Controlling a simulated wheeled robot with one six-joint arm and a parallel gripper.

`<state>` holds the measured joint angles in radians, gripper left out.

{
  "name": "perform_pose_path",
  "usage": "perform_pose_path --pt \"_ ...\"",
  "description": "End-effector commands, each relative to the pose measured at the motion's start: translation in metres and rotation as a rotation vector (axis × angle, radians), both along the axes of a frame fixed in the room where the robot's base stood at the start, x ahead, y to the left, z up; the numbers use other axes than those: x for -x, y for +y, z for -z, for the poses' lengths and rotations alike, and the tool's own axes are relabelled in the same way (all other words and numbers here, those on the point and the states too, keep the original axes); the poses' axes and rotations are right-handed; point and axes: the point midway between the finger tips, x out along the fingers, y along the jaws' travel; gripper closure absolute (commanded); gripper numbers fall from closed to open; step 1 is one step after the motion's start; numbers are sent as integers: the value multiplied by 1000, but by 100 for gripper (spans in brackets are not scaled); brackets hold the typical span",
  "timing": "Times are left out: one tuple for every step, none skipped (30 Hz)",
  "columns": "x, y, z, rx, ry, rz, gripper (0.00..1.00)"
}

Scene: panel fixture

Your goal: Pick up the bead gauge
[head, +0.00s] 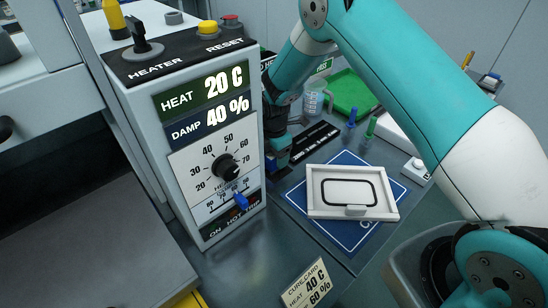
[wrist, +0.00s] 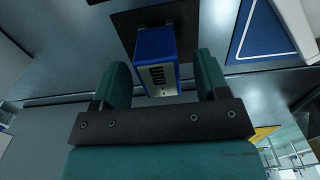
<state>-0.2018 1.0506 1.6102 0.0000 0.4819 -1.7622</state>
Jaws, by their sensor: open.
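In the wrist view, a blue block (wrist: 156,42) with a pale, dark-slotted end face stands between my fingers; I take it to be the bead gauge. My gripper (wrist: 161,62) is open, with one teal finger on each side of the block. There is a visible gap on both sides, and the fingers do not appear to grip it. In the head view, my gripper (head: 277,158) is low behind the right edge of the control box. The box and my arm hide most of the fingers, and I cannot clearly make out the gauge there.
The control box (head: 185,110) with dial and switches stands close left of my gripper. A white framed tray (head: 318,211) lies on a blue mat (head: 350,243) at the right. Behind are a clear jug (head: 314,100), a green tray (head: 352,92) and small blue and green pegs.

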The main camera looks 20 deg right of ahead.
Motion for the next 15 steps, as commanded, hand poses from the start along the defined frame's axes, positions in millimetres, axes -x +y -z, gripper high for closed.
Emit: perform_pose_path --pt "0 0 6 0 2 0 32" --pt "0 0 10 0 1 0 32" --pt "0 0 14 0 1 0 32" --pt "0 0 17 0 1 0 32" --pt "0 0 18 0 0 0 32" --pt "0 0 20 0 -1 0 32" --pt "0 0 20 0 -1 0 32" --pt "0 0 21 -1 -2 0 32" --pt "-1 0 21 -1 -2 0 32" --pt "0 0 21 -1 -2 0 32" --pt "0 0 21 -1 -2 0 32" --pt "0 0 21 -1 -2 0 32" --pt "0 0 21 -1 -2 0 39" --pt "0 0 21 -1 -2 0 46" --pt "0 0 21 0 -1 0 55"
